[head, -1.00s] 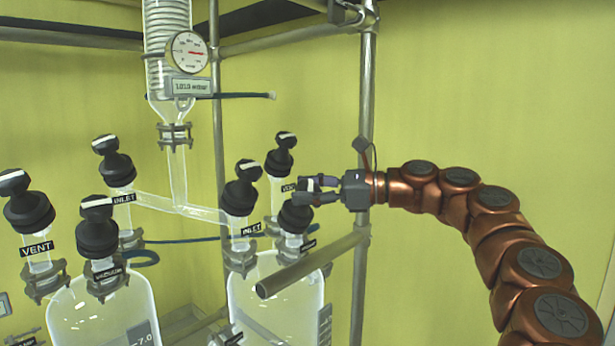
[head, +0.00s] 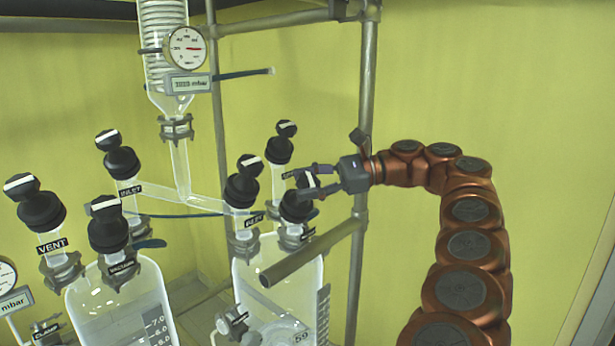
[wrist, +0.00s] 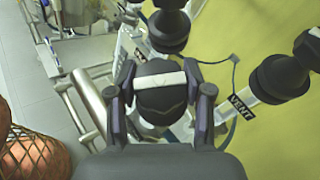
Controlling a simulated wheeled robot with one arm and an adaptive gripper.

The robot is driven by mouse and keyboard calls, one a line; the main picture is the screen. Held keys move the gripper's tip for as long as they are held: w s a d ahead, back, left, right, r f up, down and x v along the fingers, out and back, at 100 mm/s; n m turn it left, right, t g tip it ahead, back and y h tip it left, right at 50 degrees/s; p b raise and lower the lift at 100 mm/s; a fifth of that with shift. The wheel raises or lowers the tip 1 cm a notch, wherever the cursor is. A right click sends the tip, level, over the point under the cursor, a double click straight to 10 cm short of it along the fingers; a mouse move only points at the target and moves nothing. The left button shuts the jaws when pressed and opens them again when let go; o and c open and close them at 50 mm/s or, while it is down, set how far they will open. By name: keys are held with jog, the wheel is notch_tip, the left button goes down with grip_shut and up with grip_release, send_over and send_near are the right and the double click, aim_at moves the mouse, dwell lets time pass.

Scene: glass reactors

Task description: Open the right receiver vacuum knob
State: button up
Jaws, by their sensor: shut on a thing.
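The right receiver (head: 262,250) is a clear glass vessel with black knobs on its necks. Its front-right knob (head: 298,207), apparently the vacuum knob, has a black cap with a white bar; its label is too small to read. My gripper (head: 308,184) reaches in from the right and is shut on this knob's cap. In the wrist view the knob (wrist: 160,92) sits between the two fingers, its white bar running nearly straight across. Another knob (head: 243,184), labelled INLET, stands to its left. The vent knob (head: 279,148) stands behind; its VENT label shows in the wrist view.
A metal rail (head: 312,252) runs just in front of and below my gripper, and an upright post (head: 364,120) stands behind my wrist. The left receiver (head: 125,300) has several similar knobs. A condenser with a round gauge (head: 187,48) hangs above.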

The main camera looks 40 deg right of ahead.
dwell(0.5)
jog(key=o, duration=1.2)
jog(key=shift+f+m+t+h+b, duration=0.25)
jog(key=shift+m+t+b, duration=0.6)
jog(key=shift+b, duration=1.3)
